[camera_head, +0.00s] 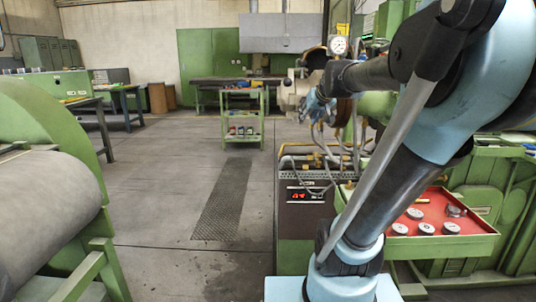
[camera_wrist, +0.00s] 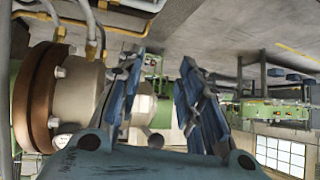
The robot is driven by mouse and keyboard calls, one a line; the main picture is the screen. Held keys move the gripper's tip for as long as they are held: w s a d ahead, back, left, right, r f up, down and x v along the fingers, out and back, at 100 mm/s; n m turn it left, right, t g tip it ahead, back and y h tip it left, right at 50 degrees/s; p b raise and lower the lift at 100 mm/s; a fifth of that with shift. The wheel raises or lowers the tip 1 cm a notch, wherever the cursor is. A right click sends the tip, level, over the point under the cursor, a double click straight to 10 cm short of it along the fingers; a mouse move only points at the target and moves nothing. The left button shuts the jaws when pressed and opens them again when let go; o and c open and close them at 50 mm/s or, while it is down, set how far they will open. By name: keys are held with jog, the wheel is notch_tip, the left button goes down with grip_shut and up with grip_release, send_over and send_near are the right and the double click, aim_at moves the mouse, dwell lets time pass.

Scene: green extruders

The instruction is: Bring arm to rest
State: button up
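My arm rises from the lower middle of the head view, and its upper links fill the right side. My gripper (camera_head: 316,104) is small in the head view, held out in front of the machinery with its pipes and gauge. In the wrist view my gripper (camera_wrist: 160,70) shows its two blue fingers spread apart with nothing between them. A cream cylinder with a brown flange (camera_wrist: 40,95) is close on the left of the fingers. I cannot tell whether they touch. The wrist view appears turned, with the floor at the top.
A red tray (camera_head: 440,240) with several round gauges is close to the right of my arm. A control box (camera_head: 308,196) with a red display stands beside it. A green roller machine (camera_head: 50,190) is at the left. A green cart (camera_head: 242,116) stands farther back. The middle floor is clear.

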jog(key=s+d+f+g+h, duration=0.1)
jog(key=s+d+f+g, duration=0.1)
jog(key=s+f, duration=1.1)
jog(key=s+d+f+m+g+h, duration=0.1)
jog(key=s+f+g, duration=0.4)
jog(key=s+f, duration=0.8)
jog(key=shift+s+d+f+h, duration=0.3)
jog(key=shift+s+d+f, duration=0.1)
jog(key=shift+s, duration=0.7)
